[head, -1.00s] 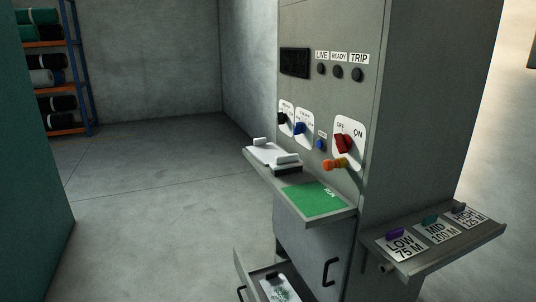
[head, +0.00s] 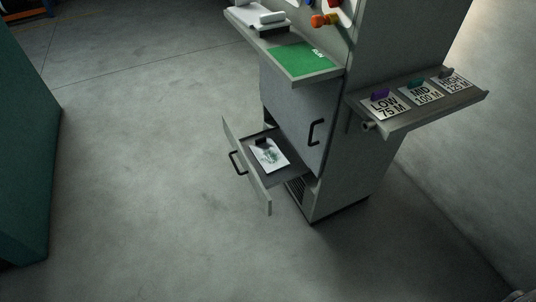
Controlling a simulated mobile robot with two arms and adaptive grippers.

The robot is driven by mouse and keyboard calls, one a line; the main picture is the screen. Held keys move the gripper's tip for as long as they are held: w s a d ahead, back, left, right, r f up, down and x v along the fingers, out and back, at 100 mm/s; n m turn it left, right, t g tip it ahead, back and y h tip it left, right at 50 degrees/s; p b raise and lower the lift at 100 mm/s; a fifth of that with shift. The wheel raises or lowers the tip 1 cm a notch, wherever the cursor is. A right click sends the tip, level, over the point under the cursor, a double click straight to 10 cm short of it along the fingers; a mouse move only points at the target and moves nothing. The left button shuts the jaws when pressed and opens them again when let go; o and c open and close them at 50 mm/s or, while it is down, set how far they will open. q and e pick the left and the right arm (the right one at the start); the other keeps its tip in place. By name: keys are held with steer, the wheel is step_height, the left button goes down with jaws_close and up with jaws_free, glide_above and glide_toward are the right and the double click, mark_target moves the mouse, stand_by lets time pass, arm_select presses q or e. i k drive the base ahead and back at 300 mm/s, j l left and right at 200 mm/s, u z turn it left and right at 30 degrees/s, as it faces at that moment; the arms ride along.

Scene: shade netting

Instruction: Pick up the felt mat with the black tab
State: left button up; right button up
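A pale mat or card with a grey-green print (head: 269,156) lies in the pulled-out lower drawer (head: 246,178) of the grey cabinet. A black tab (head: 261,142) stands at its far end. I cannot tell from here whether it is felt. Neither of my grippers is in view.
The right side shelf (head: 422,112) holds LOW, MID and HIGH cards with purple, teal and dark tabs. A dark green block (head: 25,150) stands at left. The floor between is clear.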

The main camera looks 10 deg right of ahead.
mark_target(267, 153)
steer(key=i+j, duration=0.2)
steer(key=i+j+z, duration=0.35)
steer(key=j, duration=0.2)
steer(key=i+j+z, duration=0.15)
steer(key=j, duration=0.15)
steer(key=i+j+z, duration=0.15)
steer(key=j, duration=0.15)
